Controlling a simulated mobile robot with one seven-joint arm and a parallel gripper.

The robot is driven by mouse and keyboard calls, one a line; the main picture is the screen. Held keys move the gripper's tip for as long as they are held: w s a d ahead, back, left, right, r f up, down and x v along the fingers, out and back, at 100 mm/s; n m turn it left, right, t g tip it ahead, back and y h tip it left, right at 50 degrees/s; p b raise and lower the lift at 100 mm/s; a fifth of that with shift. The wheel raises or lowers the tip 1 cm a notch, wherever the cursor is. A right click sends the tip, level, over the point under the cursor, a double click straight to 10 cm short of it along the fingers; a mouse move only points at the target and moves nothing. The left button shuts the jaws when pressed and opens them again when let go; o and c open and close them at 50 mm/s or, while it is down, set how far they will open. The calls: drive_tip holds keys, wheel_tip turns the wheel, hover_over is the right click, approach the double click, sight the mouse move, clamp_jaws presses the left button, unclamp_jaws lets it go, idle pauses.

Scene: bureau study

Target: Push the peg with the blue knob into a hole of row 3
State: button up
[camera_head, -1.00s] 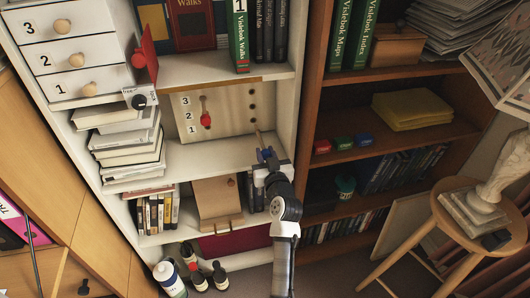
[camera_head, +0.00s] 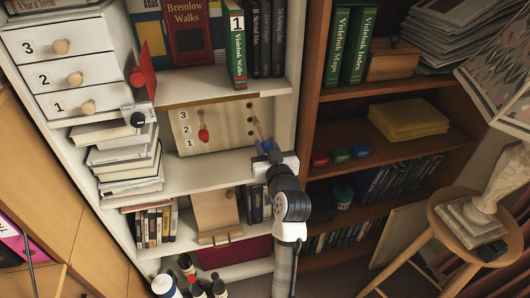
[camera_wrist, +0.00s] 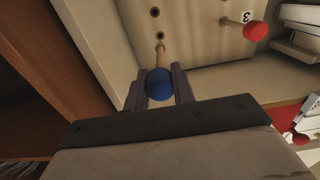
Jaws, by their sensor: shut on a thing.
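The peg with the blue knob (camera_wrist: 160,84) is held in my gripper (camera_wrist: 160,88), its jaws closed around the knob. In the head view, the blue knob (camera_head: 267,146) shows at the tip of my gripper (camera_head: 266,151). The pale peg shaft points at the wooden board (camera_head: 225,127). In the wrist view its tip is close to a hole (camera_wrist: 160,35), apparently in row 3; I cannot tell whether it touches. Another hole (camera_wrist: 155,12) lies beyond. A peg with a red knob (camera_wrist: 256,30) sits beside the label 3.
The board stands at the back of a white shelf compartment, under a shelf (camera_head: 195,88). The upright side panel (camera_head: 297,90) is close to the right of my gripper. A stack of books (camera_head: 130,165) stands to the left.

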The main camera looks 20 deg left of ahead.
sight(257, 123)
drive_tip(key=shift+x, duration=2.75)
drive_tip(key=shift+b+x, duration=0.45)
drive_tip(key=shift+x, duration=1.85)
drive_tip(key=o, duration=1.5)
drive_tip(key=shift+o, duration=0.2)
drive_tip(key=shift+d, duration=0.1)
drive_tip(key=shift+v, duration=5)
